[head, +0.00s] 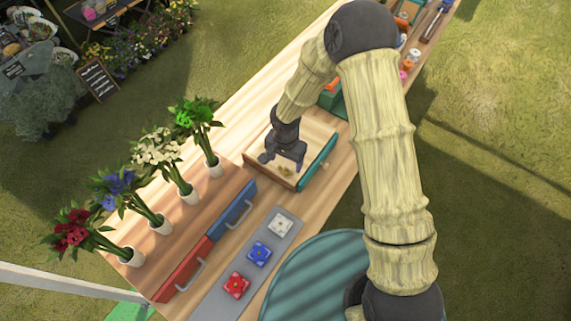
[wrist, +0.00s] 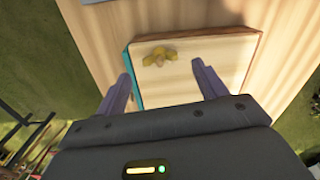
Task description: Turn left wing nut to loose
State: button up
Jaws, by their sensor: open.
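A brass-yellow wing nut (wrist: 158,56) sits on a pale wooden panel (wrist: 190,84) in the wrist view. It lies just beyond my fingertips, between their lines. In the head view a small brass patch (head: 286,170) shows on the same panel, partly hidden by my gripper (head: 284,164). My gripper (wrist: 161,71) is open and empty, with its two dark fingers apart on either side of the nut's line and not visibly touching it. Only one wing nut is clear; I cannot tell a second one.
The panel's box has a teal side (head: 318,162). Left of it are a blue drawer (head: 234,209) and a red drawer (head: 184,270) with handles. A grey strip (head: 213,298) holds red, blue and white blocks. Several flower vases (head: 132,256) stand behind.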

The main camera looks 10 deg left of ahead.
aim_at(285, 169)
jog(key=shift+f+p, duration=0.3)
jog(key=shift+f, duration=1.7)
jog(key=c, duration=1)
